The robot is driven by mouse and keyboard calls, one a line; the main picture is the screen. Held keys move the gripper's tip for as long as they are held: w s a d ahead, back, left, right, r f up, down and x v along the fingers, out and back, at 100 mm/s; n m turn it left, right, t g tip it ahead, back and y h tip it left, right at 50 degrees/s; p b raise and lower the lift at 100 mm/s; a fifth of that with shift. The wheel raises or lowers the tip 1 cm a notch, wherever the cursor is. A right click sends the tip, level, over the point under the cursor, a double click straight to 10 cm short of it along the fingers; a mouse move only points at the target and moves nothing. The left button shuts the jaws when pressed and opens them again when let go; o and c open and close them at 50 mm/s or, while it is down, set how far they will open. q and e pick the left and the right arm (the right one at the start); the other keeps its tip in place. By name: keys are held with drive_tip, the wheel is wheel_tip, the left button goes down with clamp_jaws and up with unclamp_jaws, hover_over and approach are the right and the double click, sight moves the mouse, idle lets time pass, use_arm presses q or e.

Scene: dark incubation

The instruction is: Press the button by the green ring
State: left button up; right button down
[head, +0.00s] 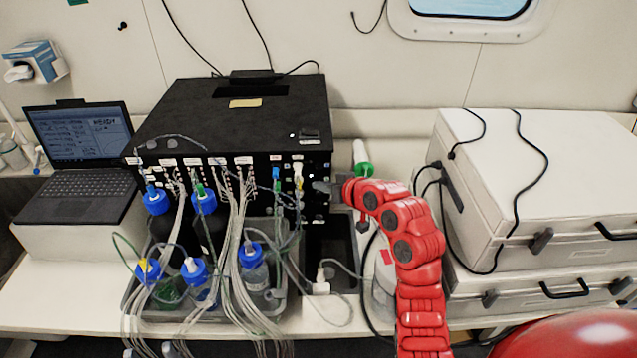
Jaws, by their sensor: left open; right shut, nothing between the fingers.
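A black box (238,125) stands on the bench, its front panel full of cables and connectors. My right gripper (318,187), on the red arm, is shut with nothing in it, at the right end of this panel. Its fingertips are close to or touching the panel; I cannot tell which. Small white-marked controls (311,168) show just above the fingertips. A button with a green ring is not discernible; the gripper may hide part of the panel. A green collar (365,170) on a white bottle shows behind the gripper. My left gripper is not in view.
Blue-capped bottles (195,270) stand in a grey tray (137,307) before the box, with many cables hanging over them. A laptop (80,150) is at the left. White cases (545,160) are stacked at the right, near my arm.

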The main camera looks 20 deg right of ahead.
idle(0.5)
drive_tip(key=shift+s+a, duration=0.1)
drive_tip(key=shift+s, duration=0.35)
drive_tip(key=shift+s, duration=0.1)
drive_tip(key=s, duration=0.2)
drive_tip(key=s+a, duration=0.1)
drive_tip(key=s, duration=0.2)
drive_tip(key=shift+s+a, duration=0.3)
drive_tip(key=shift+a, duration=0.05)
